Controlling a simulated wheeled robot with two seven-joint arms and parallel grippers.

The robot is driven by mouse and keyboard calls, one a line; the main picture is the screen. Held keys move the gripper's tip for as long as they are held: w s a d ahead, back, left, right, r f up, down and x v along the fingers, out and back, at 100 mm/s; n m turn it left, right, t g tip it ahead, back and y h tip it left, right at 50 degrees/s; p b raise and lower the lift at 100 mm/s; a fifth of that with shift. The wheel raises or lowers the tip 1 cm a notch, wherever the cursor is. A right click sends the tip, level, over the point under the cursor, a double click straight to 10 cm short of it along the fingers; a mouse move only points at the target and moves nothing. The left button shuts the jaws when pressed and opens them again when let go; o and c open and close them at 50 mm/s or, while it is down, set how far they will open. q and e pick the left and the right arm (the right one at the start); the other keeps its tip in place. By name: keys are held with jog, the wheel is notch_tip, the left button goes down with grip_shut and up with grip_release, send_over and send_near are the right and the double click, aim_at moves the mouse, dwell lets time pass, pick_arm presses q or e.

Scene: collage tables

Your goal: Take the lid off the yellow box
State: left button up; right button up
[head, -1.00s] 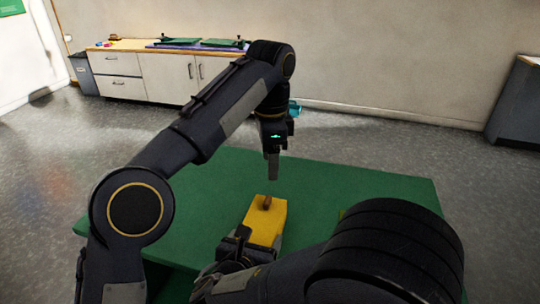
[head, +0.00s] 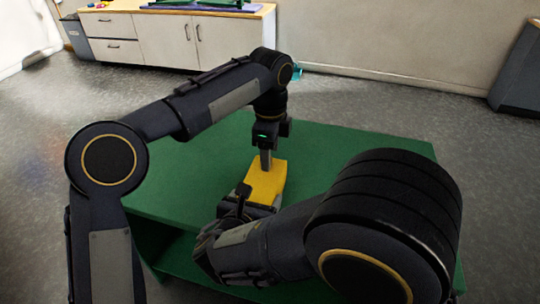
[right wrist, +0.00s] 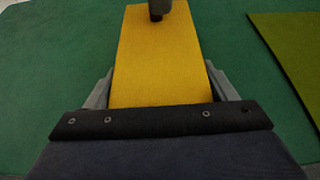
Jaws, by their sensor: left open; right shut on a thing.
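The yellow box (head: 268,182) stands on the green table, and its yellow top also fills the middle of the right wrist view (right wrist: 160,62). My right gripper (right wrist: 163,90) is shut on the box, one finger at each side of its near end. My left gripper (head: 265,160) points straight down at the far part of the box top, open. Its fingers hide the lid's knob in the head view. A dark upright piece shows at the top of the right wrist view; I cannot tell whether it is knob or fingertip. The lid's seam is not visible.
The green table (head: 350,150) is clear behind the box. An olive-green flat piece (right wrist: 295,55) lies to the right in the right wrist view. A white cabinet (head: 165,40) stands along the back wall. My right arm covers the table's near right part.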

pick_arm(q)
jog(key=shift+f, duration=1.05)
jog(key=c, duration=1.2)
jog(key=shift+r, duration=0.1)
jog(key=shift+r, duration=0.15)
jog(key=shift+r, duration=0.95)
